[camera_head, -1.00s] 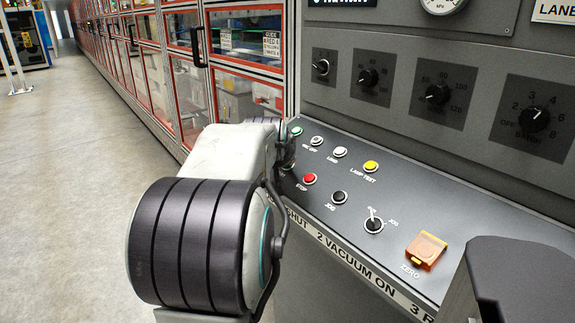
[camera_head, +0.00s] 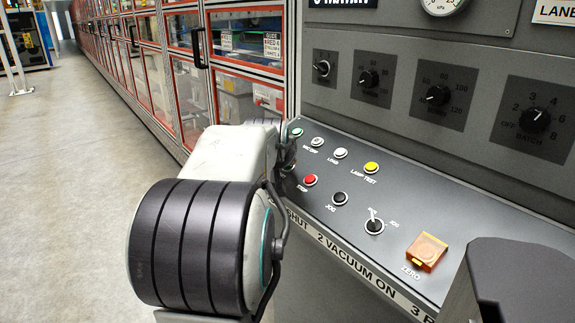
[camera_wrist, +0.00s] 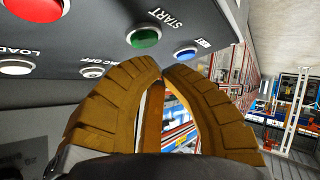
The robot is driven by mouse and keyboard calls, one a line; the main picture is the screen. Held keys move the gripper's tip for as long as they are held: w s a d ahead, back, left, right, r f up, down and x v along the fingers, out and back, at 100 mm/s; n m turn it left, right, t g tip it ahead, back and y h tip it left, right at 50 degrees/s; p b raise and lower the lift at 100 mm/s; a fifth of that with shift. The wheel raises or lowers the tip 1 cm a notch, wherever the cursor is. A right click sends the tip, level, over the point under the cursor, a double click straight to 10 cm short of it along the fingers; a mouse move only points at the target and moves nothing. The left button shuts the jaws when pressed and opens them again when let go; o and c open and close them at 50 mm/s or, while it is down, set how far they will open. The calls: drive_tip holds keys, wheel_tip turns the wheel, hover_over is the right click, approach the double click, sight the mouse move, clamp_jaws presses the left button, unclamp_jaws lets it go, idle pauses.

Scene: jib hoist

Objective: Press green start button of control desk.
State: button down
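The green start button (camera_wrist: 143,37) shows in the wrist view on the dark desk top, beside its START label, just beyond my gripper's tips. My gripper (camera_wrist: 162,68) has two tan ridged fingers whose tips come together, with nothing seen held between them. The tips look close to the button, with a strip of panel visible between; I cannot tell their height above it. In the head view the control desk (camera_head: 430,195) is at right, and my arm hides the start button and most of my gripper.
A red stop button (camera_head: 310,180) is beside the start button, and a blue button (camera_wrist: 186,52) is on its other side. White buttons (camera_head: 340,153) and a yellow one (camera_head: 371,167) line the back row. An upright dial panel (camera_head: 400,90) rises behind. Open floor (camera_head: 75,180) is at left.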

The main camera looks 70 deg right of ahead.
drive_tip(key=shift+s+d+f+b, duration=0.1)
drive_tip(key=shift+d+f+b, duration=0.05)
drive_tip(key=shift+f+b, duration=0.45)
drive_tip(key=shift+s+d+f+b, duration=0.15)
drive_tip(key=shift+f+b, duration=0.2)
drive_tip(key=shift+b, duration=0.4)
idle(1.4)
drive_tip(key=shift+r, duration=0.1)
drive_tip(key=shift+w+a+r+p, duration=0.1)
drive_tip(key=shift+a+r+p, duration=0.1)
drive_tip(key=shift+r, duration=0.2)
drive_tip(key=shift+w+a+r+p, duration=0.1)
drive_tip(key=shift+r+p, duration=0.05)
drive_tip(key=shift+r, duration=0.25)
idle(0.7)
